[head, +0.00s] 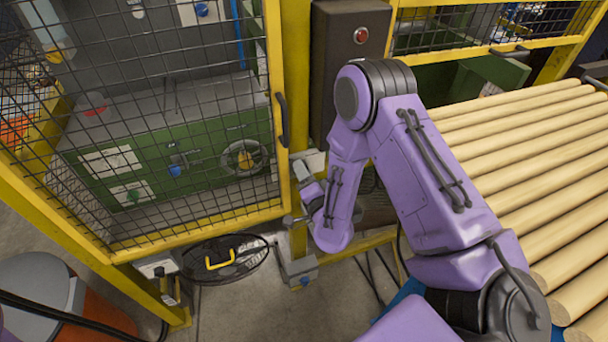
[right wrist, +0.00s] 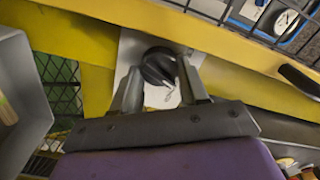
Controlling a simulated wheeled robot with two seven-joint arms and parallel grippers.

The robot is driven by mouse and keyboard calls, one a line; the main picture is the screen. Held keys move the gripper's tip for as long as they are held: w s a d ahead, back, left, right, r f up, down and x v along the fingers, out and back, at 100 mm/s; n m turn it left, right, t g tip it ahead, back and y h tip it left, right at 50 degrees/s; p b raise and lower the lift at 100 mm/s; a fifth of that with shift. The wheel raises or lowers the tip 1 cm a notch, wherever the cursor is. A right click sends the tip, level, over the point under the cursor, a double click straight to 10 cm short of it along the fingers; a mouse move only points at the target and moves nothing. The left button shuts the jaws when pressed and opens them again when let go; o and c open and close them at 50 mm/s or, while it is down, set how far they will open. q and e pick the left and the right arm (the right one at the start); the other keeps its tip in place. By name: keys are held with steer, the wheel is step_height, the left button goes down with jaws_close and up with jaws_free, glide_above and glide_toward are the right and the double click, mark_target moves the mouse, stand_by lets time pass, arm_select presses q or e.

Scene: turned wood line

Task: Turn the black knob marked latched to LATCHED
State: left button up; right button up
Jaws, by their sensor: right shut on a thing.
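The black knob (right wrist: 158,66) sits on a pale plate (right wrist: 131,47) fixed to a yellow post, in the right wrist view. My right gripper (right wrist: 160,88) has its two grey fingers on either side of the knob and is shut on it. Small marks show on the plate just below the knob, too small to read. The knob's pointer direction cannot be told. In the head view my right gripper (head: 302,208) is at the yellow gate post, and the arm hides the knob. My left gripper is not in view.
A yellow-framed mesh gate (head: 165,120) with a black handle (head: 282,118) stands left of my arm, with a green machine (head: 190,150) behind it. A dark box with a red button (head: 361,35) is above.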

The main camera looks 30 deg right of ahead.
steer(key=shift+f+m+b, duration=0.15)
steer(key=shift+m+b, duration=0.6)
steer(key=shift+m, duration=1.45)
steer(key=o, duration=0.8)
steer(key=b+v, duration=0.1)
steer(key=v, duration=0.9)
steer(key=shift+s, duration=0.35)
steer(key=shift+b, duration=0.3)
